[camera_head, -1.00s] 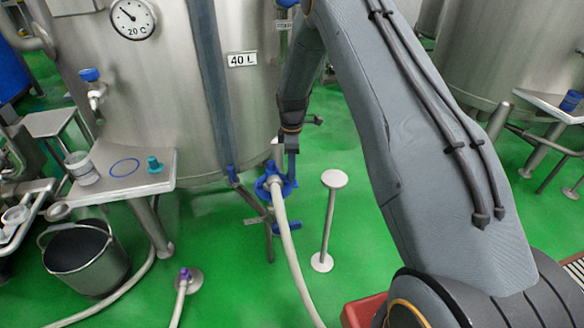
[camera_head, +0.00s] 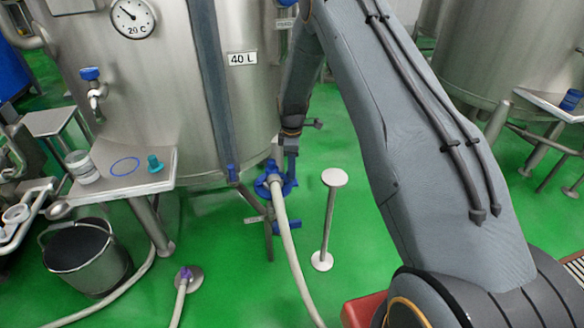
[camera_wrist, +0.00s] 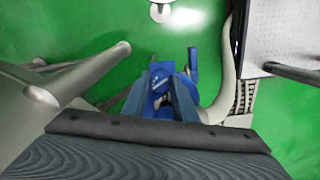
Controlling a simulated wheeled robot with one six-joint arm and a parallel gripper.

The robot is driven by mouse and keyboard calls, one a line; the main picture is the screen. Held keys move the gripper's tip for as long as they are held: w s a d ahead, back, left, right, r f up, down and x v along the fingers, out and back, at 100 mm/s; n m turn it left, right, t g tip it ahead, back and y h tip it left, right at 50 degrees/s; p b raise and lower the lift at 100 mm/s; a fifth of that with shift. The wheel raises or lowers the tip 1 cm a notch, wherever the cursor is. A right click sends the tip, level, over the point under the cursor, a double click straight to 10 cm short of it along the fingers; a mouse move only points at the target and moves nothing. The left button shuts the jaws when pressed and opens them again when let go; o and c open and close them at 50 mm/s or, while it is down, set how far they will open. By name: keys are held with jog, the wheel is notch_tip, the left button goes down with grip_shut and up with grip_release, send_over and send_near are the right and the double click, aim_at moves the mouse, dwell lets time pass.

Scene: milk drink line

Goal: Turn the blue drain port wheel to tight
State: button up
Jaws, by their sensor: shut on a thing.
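The blue drain port wheel (camera_head: 264,186) sits low at the front of the large steel tank, with a pale hose (camera_head: 285,235) running down from it. My gripper (camera_head: 290,173) reaches down to the right side of the wheel and is shut on it. In the wrist view the blue parts at the wheel (camera_wrist: 160,82) lie just beyond my wrist's dark edge. The gripper and my wrist hide part of the wheel, and I cannot read any tight mark on it.
A white-topped post (camera_head: 334,178) stands close to the right of the wheel. A steel side table (camera_head: 110,190) with a cup is at left, above a bucket (camera_head: 85,258). The tank (camera_head: 160,110) rises behind.

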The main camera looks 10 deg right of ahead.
jog(key=m+b, duration=0.1)
jog(key=m, duration=0.4)
jog(key=shift+m+b, duration=0.35)
jog(key=shift+m, duration=0.05)
jog(key=m+b, duration=0.1)
jog(key=m, duration=1.1)
jog(key=shift+a+b, duration=0.1)
jog(key=shift+b, duration=0.25)
jog(key=m, duration=0.5)
jog(key=shift+m, duration=0.3)
jog(key=shift+r, duration=0.1)
jog(key=o, duration=1)
jog(key=shift+o, duration=0.2)
